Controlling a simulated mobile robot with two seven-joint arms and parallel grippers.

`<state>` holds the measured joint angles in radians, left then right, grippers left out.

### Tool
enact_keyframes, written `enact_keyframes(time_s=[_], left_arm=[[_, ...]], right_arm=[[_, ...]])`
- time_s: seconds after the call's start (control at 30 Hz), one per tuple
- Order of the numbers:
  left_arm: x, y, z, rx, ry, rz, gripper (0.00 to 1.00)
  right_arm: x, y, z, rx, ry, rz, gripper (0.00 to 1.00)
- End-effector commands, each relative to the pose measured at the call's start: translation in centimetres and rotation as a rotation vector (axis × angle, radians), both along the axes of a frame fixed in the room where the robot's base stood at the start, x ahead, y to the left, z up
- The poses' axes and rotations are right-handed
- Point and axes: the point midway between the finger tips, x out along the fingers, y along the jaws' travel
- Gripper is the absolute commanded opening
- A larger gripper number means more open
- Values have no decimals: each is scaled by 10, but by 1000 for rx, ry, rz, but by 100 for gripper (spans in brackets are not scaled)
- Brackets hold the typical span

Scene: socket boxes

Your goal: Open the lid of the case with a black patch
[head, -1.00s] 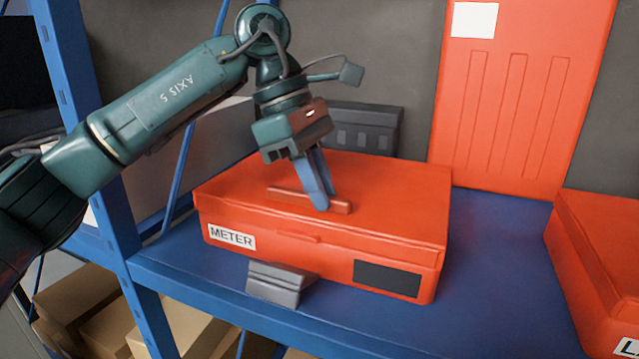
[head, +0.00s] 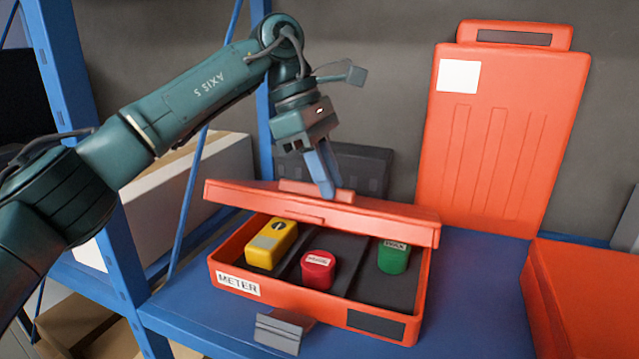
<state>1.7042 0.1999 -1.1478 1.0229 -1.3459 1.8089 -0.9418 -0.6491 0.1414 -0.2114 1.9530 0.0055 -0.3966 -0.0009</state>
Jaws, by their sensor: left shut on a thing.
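The red case with a black patch (head: 376,323) on its front stands on the blue shelf, with a METER label at its front left. Its lid (head: 380,222) is raised at the front, held partly open. My left gripper (head: 330,190) is shut on the lid's handle bar (head: 312,190), on top of the lid. Inside the case are a yellow device (head: 268,245), a red round item (head: 318,270) and a green item (head: 393,258) in dark compartments. My right gripper is not in view.
Another red case (head: 590,290) is at the right. An upright red case (head: 500,130) leans on the back wall. A dark grey box (head: 350,170) is behind the lid.

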Motion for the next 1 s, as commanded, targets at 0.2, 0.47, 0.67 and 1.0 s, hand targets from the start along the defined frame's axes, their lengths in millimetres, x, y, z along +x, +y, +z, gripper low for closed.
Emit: enact_keyframes(time_s=[0.2, 0.47, 0.67, 1.0], left_arm=[[16, -6, 14, -4, -8, 3, 0], [26, -9, 22, -4, -8, 0, 0], [29, -9, 24, -3, -7, 1, 0], [29, -9, 24, -2, -7, 2, 0]], right_arm=[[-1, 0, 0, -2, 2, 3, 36], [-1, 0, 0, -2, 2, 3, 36], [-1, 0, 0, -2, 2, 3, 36], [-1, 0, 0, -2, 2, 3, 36]])
